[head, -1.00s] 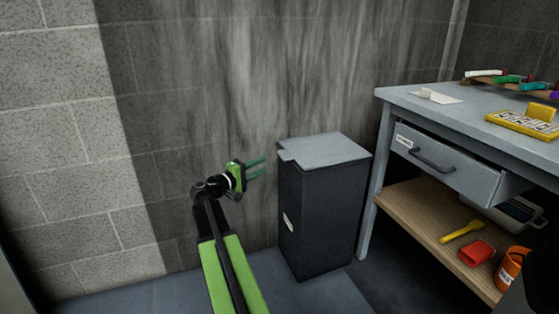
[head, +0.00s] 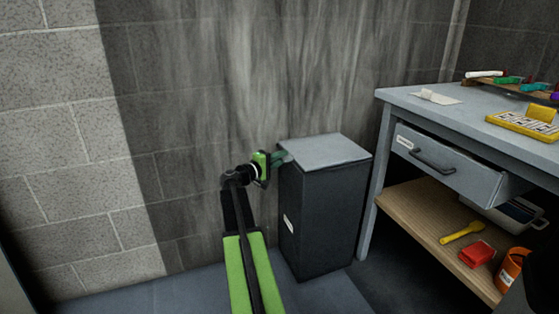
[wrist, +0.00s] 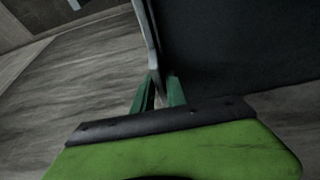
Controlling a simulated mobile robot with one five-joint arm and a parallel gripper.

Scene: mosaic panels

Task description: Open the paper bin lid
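The paper bin (head: 320,215) is a tall dark box with a white label on its front, standing against the wall. Its grey lid (head: 325,151) lies flat and shut on top. My gripper (head: 283,157) is at the lid's left edge, by the small tab there, which the fingers partly hide. In the wrist view, my green fingers (wrist: 160,85) are apart, with the lid's thin edge (wrist: 149,40) running down to their tips. The dark bin side (wrist: 235,45) is right of it. I cannot tell whether the fingers touch the lid.
A grey workbench (head: 388,95) with a slightly open drawer (head: 445,170) stands close to the bin's right.

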